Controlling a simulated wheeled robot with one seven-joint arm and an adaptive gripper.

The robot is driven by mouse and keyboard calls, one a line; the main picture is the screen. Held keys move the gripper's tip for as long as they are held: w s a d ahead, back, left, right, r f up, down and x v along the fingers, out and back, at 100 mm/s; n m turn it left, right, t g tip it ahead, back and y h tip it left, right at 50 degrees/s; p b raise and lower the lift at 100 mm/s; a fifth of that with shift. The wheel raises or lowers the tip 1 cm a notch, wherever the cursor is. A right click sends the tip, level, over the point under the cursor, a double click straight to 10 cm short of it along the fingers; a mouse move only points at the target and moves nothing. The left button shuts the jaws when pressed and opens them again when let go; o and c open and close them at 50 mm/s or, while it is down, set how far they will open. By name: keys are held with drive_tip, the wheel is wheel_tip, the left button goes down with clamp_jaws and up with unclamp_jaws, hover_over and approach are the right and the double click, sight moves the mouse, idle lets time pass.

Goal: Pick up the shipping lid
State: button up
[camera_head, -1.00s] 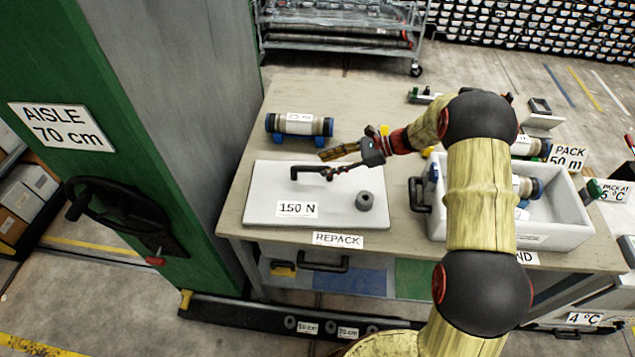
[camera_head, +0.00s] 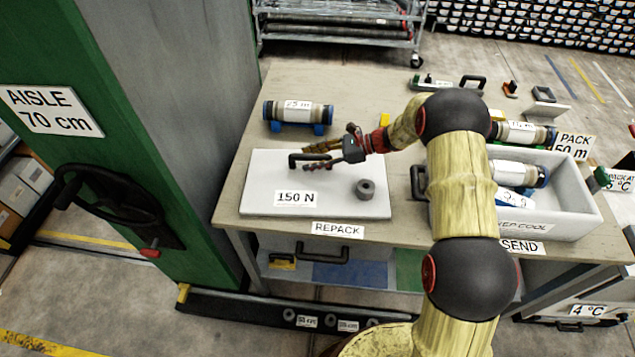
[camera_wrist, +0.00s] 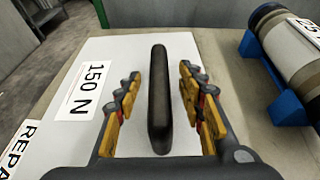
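My gripper (camera_head: 306,158) is low over the lid at the handle. In the wrist view the lid (camera_wrist: 195,52) lies below, and the dark handle (camera_wrist: 158,95) runs between the two yellow-padded fingers of my gripper (camera_wrist: 160,95). The fingers are open, with a gap on each side of the handle.
A core tube (camera_head: 298,113) on blue supports lies behind the lid. A white box (camera_head: 560,228) holding tubes stands to the right. A green column (camera_head: 60,200) with a black handwheel (camera_head: 105,205) stands at the left.

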drive_tip(key=shift+x, duration=1.2)
clamp_jaws()
